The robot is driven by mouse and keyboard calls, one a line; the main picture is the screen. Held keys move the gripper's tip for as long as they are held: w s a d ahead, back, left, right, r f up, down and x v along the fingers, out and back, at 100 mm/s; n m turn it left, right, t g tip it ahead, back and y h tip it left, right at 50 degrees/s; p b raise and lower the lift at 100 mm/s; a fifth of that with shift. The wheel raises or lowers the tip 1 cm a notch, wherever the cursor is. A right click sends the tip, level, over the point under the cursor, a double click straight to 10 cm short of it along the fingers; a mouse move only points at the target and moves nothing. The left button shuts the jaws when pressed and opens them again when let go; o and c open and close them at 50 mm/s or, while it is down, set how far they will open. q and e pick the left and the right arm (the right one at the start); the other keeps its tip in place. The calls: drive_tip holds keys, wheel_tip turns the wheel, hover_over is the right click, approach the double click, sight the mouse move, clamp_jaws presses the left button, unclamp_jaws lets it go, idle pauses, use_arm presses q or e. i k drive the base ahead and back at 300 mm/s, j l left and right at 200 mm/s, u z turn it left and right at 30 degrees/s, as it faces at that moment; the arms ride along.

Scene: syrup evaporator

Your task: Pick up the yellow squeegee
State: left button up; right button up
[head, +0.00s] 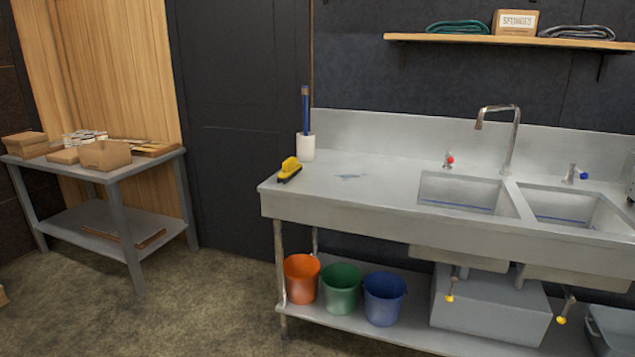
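A small yellow tool with a dark lower edge, which looks like the yellow squeegee (290,167), lies on the left end of the steel sink counter (360,190). It is close to the counter's left edge, in front of a white holder (306,148) with a blue-handled tool (305,105) standing in it. Nothing covers the squeegee. Neither of my grippers shows in the head view.
Two sink basins (465,192) and a tap (510,140) are at the right. Orange (301,280), green (341,290) and blue (384,300) buckets stand on the lower shelf. A grey table (128,170) with boxes stands left. The floor (200,310) between is clear.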

sight(291, 168)
drive_tip(key=i+l+u, duration=0.1)
drive_tip(key=i+u, duration=0.2)
drive_tip(key=i, duration=0.2)
drive_tip(key=i+l+u, duration=0.3)
drive_tip(key=i, duration=0.2)
drive_tip(key=i+l+u, duration=0.15)
drive_tip(key=i+u, duration=0.25)
drive_tip(key=i+l+u, duration=0.2)
drive_tip(key=u, duration=0.2)
